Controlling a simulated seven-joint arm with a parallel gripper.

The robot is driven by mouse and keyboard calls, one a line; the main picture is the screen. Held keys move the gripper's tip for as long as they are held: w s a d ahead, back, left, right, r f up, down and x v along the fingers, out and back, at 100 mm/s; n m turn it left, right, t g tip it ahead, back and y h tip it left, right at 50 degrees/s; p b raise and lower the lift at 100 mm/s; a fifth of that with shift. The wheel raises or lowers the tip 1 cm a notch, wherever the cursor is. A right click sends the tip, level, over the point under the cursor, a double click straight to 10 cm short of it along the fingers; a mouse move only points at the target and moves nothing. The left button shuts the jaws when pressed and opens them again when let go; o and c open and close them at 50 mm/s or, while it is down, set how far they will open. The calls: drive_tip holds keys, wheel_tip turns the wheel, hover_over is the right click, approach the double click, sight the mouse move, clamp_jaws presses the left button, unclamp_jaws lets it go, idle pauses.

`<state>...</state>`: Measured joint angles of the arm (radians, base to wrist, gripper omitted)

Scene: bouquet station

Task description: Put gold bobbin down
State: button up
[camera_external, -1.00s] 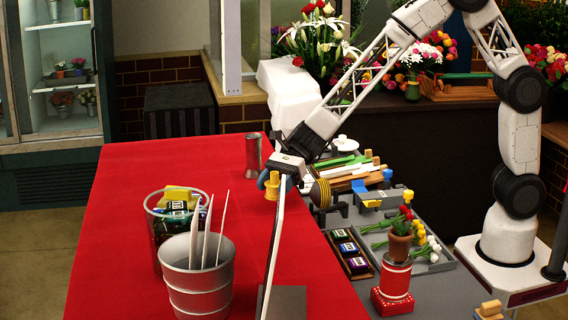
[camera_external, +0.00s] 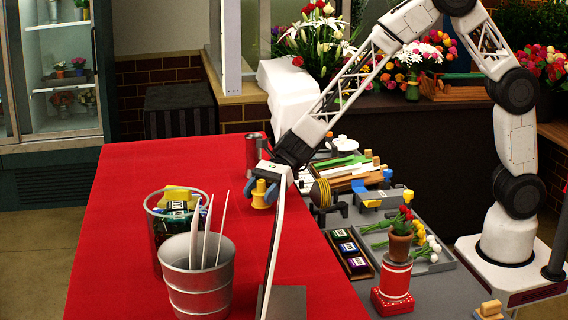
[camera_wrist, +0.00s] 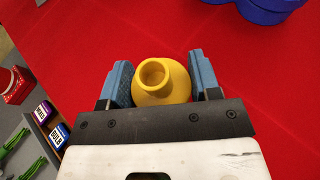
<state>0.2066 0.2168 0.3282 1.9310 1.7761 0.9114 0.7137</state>
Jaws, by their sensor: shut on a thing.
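The gold bobbin (camera_external: 261,195) is a small yellow spool. It is upright over the red cloth (camera_external: 150,190), and I cannot tell for sure whether its base touches the cloth. My gripper (camera_external: 262,188) has its blue fingers on both sides of the bobbin. In the wrist view the bobbin (camera_wrist: 163,80) sits between the two blue finger pads of my gripper (camera_wrist: 163,82), its round open top facing the camera.
A metal cup (camera_external: 253,145) stands behind my gripper. The cloth to the left is clear.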

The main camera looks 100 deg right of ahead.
drive_tip(key=shift+f, duration=0.9)
drive_tip(key=shift+f, duration=0.15)
drive_tip(key=o, duration=0.9)
drive_tip(key=v, duration=1.2)
drive_tip(key=shift+a+r, duration=0.1)
drive_tip(key=shift+r, duration=0.15)
